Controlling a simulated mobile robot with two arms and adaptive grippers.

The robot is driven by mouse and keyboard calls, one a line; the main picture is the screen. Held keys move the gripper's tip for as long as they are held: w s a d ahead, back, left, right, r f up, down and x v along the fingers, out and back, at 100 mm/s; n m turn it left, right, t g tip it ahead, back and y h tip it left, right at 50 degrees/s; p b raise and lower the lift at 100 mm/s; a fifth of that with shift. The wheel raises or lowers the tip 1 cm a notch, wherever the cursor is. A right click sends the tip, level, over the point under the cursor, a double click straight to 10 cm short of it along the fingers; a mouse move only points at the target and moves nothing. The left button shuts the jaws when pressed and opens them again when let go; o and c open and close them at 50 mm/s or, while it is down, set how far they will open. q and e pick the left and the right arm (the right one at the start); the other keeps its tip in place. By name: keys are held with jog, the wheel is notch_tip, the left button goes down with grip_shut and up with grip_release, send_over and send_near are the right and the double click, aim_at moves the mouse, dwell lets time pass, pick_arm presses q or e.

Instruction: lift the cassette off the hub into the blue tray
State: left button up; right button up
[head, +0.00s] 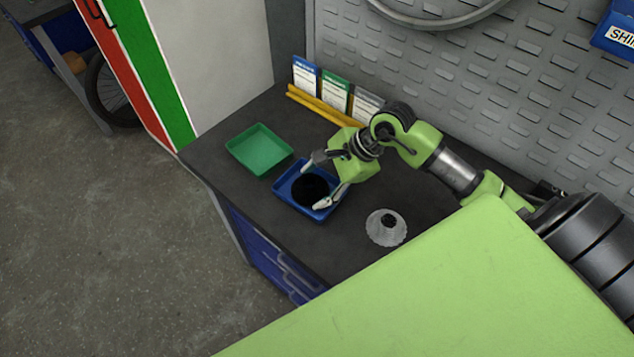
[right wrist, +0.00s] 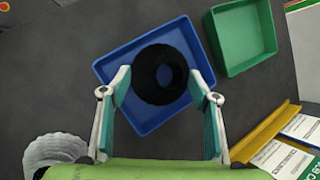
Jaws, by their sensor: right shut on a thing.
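A black round part (head: 311,190) with a hole through its middle is between the fingers of my right gripper (head: 318,184). My right gripper is shut on it, over the blue tray (head: 283,192). In the right wrist view the fingers stand on both sides of the black part (right wrist: 160,97), with the blue tray (right wrist: 118,66) behind it. I cannot tell whether the part touches the tray floor. A grey stepped cone (head: 376,232) with a dark centre stands on the bench, apart from the gripper. Which of the two is the cassette is not clear. My left gripper is not in view.
An empty green tray (head: 259,149) stands beside the blue tray. Yellow bars (head: 318,108) and several cards (head: 336,90) are at the back against the grey perforated panel (head: 440,75). Bare dark bench (head: 335,250) lies in front of the blue tray.

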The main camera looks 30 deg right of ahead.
jog(key=shift+f+b, duration=0.2)
jog(key=shift+b, duration=0.45)
dwell(1.2)
jog(key=o, duration=1.6)
jog(key=shift+c, duration=0.2)
jog(key=shift+s, duration=0.1)
jog(key=v, duration=1.2)
jog(key=shift+a, duration=0.1)
